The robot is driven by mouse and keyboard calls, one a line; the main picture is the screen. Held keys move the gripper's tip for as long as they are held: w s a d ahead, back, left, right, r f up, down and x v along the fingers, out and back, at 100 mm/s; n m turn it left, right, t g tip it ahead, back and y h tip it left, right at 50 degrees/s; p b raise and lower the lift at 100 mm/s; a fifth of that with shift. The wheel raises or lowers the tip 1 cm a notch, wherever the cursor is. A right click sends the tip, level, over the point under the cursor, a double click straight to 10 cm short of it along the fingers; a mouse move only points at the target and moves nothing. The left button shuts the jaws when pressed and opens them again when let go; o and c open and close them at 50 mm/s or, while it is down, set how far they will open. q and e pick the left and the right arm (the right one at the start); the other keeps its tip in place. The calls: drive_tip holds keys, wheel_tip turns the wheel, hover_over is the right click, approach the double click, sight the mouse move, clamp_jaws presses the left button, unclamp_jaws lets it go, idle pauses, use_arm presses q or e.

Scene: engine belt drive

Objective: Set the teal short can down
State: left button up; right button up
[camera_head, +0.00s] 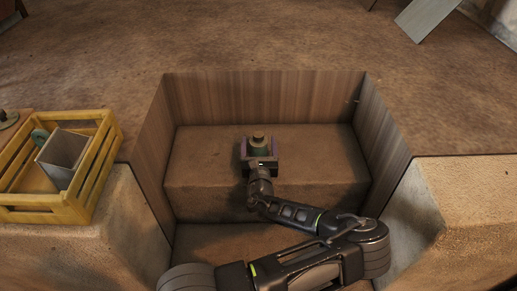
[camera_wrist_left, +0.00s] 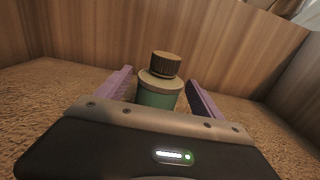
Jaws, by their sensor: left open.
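The teal short can (camera_head: 258,149) stands upright on the brown step inside the wood-sided recess. It has a pale shoulder and a dark brown ribbed cap. In the left wrist view the can (camera_wrist_left: 158,92) stands between the two purple fingers, its lower part hidden behind the gripper body. My left gripper (camera_head: 260,152) is open around the can. In the wrist view a gap shows on the right side of the can; contact with the left finger is unclear. My right gripper is not in view.
The step (camera_head: 205,165) is bare on both sides of the can. Wood panels (camera_head: 265,97) wall the recess at the back and sides. A yellow slatted crate (camera_head: 50,208) holding a grey box (camera_head: 64,158) stands at the left. A grey panel (camera_head: 427,15) lies at the far right.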

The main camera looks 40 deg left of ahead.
use_arm(q)
drive_tip(key=x, duration=0.3)
drive_tip(key=shift+a, duration=0.15)
idle(0.4)
clamp_jaws()
wheel_tip(320, 180, up, 10)
drive_tip(key=p, duration=0.2)
idle(0.9)
idle(0.5)
